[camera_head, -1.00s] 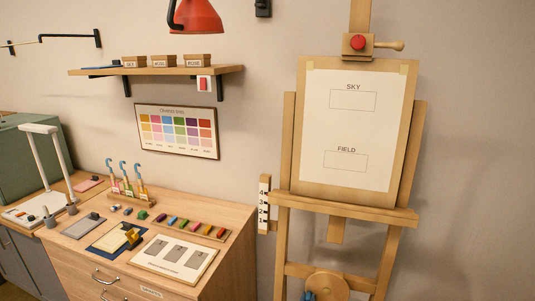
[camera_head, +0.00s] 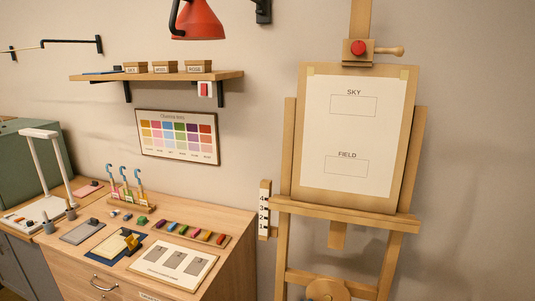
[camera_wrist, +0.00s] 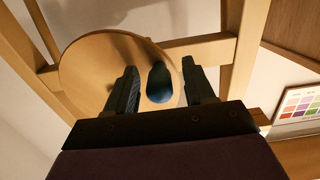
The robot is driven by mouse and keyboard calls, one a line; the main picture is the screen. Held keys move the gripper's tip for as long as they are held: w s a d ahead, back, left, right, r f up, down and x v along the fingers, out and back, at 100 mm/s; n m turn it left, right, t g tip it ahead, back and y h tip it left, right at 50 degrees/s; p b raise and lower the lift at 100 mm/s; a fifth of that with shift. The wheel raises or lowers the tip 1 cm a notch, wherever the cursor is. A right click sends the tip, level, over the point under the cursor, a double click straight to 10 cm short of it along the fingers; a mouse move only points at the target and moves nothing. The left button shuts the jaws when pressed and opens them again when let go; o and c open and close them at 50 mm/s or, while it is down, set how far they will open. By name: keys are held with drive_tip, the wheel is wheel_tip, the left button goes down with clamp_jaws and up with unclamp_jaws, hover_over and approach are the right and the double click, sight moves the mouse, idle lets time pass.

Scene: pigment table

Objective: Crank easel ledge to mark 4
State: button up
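The easel (camera_head: 285,250) stands at the right in the head view. Its ledge (camera_head: 345,215) carries a board with a paper. A white scale strip (camera_head: 264,212) with numbered marks stands at the ledge's left end, which is near the upper marks; the exact reading is too small to tell. The round wooden crank wheel (camera_head: 327,290) is cut off at the bottom edge. In the wrist view the crank wheel (camera_wrist: 85,70) is close, with its dark blue knob (camera_wrist: 160,82) between the fingers of my gripper (camera_wrist: 160,88). The fingers are open, with a gap on each side of the knob.
A wooden cabinet (camera_head: 235,270) with pastels and cards on top stands left of the easel. A red lamp (camera_head: 198,20) hangs above a wall shelf (camera_head: 155,76). Easel bars (camera_wrist: 200,48) lie behind and beside the wheel. The floor right of the easel is out of view.

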drive_tip(key=shift+o, duration=0.7)
drive_tip(key=shift+p+v, duration=0.3)
drive_tip(key=shift+v, duration=0.65)
drive_tip(key=v, duration=0.7)
drive_tip(key=shift+r, duration=0.1)
